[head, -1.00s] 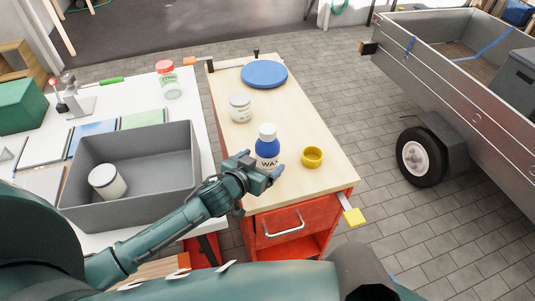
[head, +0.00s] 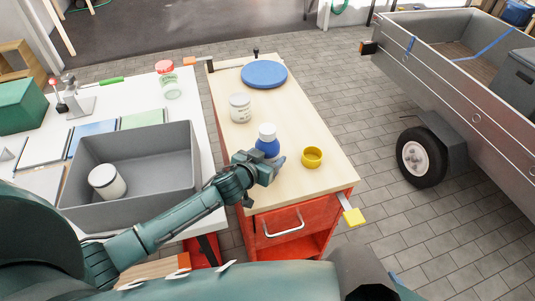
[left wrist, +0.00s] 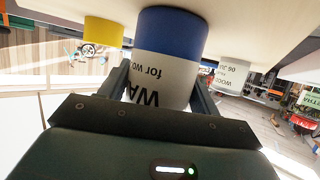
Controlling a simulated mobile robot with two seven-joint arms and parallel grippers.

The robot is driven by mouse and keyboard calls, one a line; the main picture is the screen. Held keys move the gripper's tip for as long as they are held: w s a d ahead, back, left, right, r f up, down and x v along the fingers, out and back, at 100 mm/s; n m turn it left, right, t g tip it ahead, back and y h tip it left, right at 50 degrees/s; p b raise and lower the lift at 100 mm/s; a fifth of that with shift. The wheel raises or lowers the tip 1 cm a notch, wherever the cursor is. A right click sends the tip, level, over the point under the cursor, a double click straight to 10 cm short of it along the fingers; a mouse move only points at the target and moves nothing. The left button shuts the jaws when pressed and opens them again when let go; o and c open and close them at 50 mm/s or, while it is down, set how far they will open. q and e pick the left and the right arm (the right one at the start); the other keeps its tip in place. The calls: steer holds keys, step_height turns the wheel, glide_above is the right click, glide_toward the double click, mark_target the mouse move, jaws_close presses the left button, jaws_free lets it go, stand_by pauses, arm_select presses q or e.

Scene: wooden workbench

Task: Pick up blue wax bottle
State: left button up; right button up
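The blue wax bottle (head: 267,133) stands upright on the wooden bench top, with a white cap and a blue body. In the left wrist view, which is upside down, the bottle (left wrist: 168,35) fills the middle, its blue lower band and white label showing. My left gripper (head: 264,162) is at the bottle's near side, hiding its lower part in the head view. Its two fingers (left wrist: 160,72) stand on either side of the bottle, open; a narrow gap shows at one finger. My right gripper is out of view.
A yellow cup (head: 312,158) stands close to the right of the bottle. A white jar (head: 240,107) and a blue disc (head: 264,74) are farther back on the bench. A grey bin (head: 150,138) holding a white can (head: 106,182) is on the white table at left.

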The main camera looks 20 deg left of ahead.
arm_select(q)
steer(key=c, duration=0.7)
steer(key=shift+r, duration=0.1)
steer(key=shift+c, duration=0.2)
steer(key=shift+r, duration=0.1)
